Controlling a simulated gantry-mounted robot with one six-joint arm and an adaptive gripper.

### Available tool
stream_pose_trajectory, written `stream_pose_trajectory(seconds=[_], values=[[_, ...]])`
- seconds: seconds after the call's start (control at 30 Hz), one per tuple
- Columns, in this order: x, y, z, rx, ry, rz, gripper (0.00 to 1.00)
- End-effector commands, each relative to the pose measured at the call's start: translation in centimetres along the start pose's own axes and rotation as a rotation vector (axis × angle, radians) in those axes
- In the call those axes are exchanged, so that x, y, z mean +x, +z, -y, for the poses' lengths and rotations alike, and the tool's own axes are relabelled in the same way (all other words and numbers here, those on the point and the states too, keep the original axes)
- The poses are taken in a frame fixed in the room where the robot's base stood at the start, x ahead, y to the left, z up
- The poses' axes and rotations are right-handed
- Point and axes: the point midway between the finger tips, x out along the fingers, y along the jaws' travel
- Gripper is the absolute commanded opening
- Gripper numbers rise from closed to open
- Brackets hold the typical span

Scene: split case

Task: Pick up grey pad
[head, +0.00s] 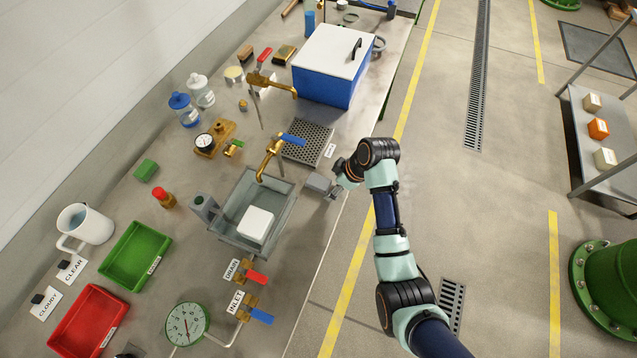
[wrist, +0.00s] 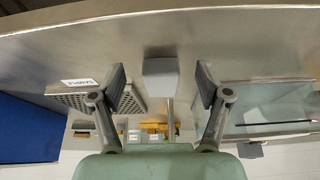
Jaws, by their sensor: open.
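The grey pad (head: 317,182) is a small grey block on the metal bench, near its right edge, between the sink and the perforated plate. My gripper (head: 334,188) is at the bench edge, just right of the pad. In the wrist view the pad (wrist: 160,67) shows centred between my two spread fingers (wrist: 161,82), a little beyond their tips. The gripper is open with nothing held. The gap in depth between fingertips and pad is hard to judge.
The sink (head: 212,231) with a white block (head: 256,224) is left of the pad. The perforated plate (head: 306,146) and brass tap (head: 270,158) stand behind. A blue case with white lid (head: 325,88) is farther back. Open floor lies right of the bench.

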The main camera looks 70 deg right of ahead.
Motion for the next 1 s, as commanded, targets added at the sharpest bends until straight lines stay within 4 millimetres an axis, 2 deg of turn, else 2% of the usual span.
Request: stream_pose_trajectory(seconds=[0.13,0.37,0.43,0.67,1.0], values=[[0.3,-0.7,0.0,-0.001,0.000,0.000,0.76],[2.0,-4.4,0.0,-0.001,0.000,0.001,0.76],[2.9,-4.0,0.1,0.001,0.000,0.002,0.76],[2.9,-4.1,0.0,0.001,0.001,0.000,0.76],[2.9,-4.1,0.0,0.001,0.001,0.000,0.22]])
